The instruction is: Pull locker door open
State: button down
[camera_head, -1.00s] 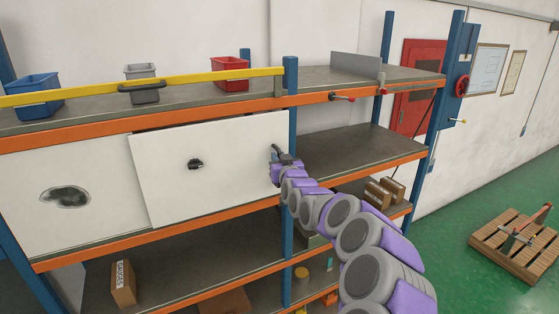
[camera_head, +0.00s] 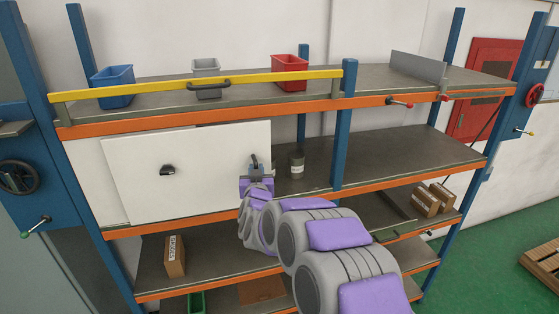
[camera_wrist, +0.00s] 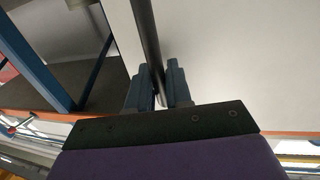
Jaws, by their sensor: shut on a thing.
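The locker door (camera_head: 205,190) is a white sliding panel in the shelf's middle bay, with a small dark recessed pull (camera_head: 167,170) near its middle. A dark bar handle (camera_wrist: 145,35) stands near the door's right edge. My gripper (camera_head: 256,168) is shut on this bar; the wrist view shows both blue fingers (camera_wrist: 163,88) on either side of it. The door's right edge lies well left of the blue middle post, leaving a gap onto the shelf. A second white panel (camera_head: 88,180) shows behind it at the left. My gripper hides the door's lower right corner.
A small can (camera_head: 297,166) stands on the exposed shelf right of the door, before the blue post (camera_head: 343,130). A yellow rail (camera_head: 150,88) runs above, with blue (camera_head: 112,87), grey and red bins (camera_head: 290,71) behind it. Small boxes (camera_head: 430,198) sit at lower right.

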aim_at(244, 166)
jog(key=shift+s+a+f+p, duration=0.1)
jog(key=shift+s+a+p, duration=0.2)
jog(key=shift+a, duration=0.65)
jog(key=shift+s+a+f+p, duration=0.1)
jog(key=shift+s+a+p, duration=0.15)
jog(key=shift+a, duration=0.65)
jog(key=shift+r, duration=0.1)
jog(key=c, duration=1.2)
grip_release()
jog(key=s+b, duration=0.1)
jog(key=s, duration=0.4)
jog(key=s+d, duration=0.1)
jog(key=s, duration=0.5)
jog(key=s+d+b, duration=0.1)
jog(key=s, duration=0.5)
jog(key=shift+s+b, duration=0.1)
jog(key=shift+b, duration=0.25)
